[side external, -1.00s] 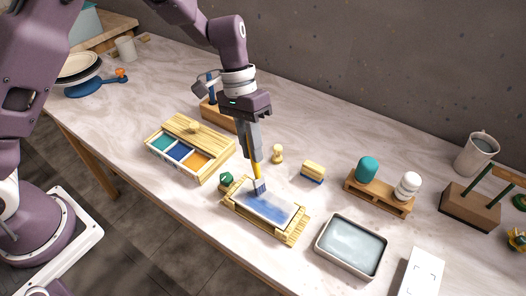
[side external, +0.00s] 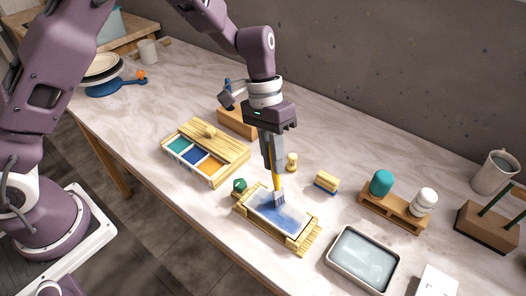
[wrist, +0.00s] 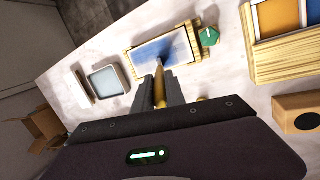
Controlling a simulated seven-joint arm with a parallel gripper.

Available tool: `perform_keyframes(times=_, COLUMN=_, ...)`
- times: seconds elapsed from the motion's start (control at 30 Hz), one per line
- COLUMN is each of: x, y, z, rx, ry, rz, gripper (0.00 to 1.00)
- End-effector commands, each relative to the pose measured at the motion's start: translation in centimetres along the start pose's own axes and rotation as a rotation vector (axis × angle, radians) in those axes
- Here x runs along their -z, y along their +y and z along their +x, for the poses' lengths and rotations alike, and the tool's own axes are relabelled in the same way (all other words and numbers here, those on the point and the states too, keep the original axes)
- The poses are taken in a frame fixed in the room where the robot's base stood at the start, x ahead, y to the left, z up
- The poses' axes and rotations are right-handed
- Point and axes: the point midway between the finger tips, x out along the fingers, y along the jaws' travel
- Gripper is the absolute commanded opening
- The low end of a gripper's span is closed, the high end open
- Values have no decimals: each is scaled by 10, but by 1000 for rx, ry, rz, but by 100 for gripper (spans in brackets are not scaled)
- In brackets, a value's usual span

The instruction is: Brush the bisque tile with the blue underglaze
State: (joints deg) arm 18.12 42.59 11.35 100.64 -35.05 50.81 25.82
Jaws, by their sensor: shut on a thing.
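My gripper (side external: 273,163) is shut on a brush (side external: 276,183) with a yellow handle and points down over the tile. In the wrist view the brush handle (wrist: 160,88) stands between the fingers. The bristles are at the surface of the bisque tile (side external: 264,212); I cannot tell exact contact. The tile is streaked with blue, with paler patches near its edges, and lies in a light wooden holder (side external: 304,246). It also shows in the wrist view (wrist: 165,50). The wooden glaze box (side external: 226,167) has teal, blue underglaze (side external: 194,156) and orange compartments.
A small green object (side external: 239,186) stands beside the holder. A water tray (side external: 362,260) is to the right. A small sponge-like block (side external: 326,182), a wooden peg (side external: 291,162) and a rack (side external: 393,212) with teal and white pieces stand behind.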

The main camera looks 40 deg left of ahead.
Motion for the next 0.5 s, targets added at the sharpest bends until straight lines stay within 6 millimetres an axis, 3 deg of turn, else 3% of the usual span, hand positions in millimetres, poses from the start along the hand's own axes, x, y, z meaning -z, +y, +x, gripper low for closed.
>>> perform_keyframes(times=0.5, x=9, y=49, z=16, rx=0, ry=-1, rz=1, gripper=0)
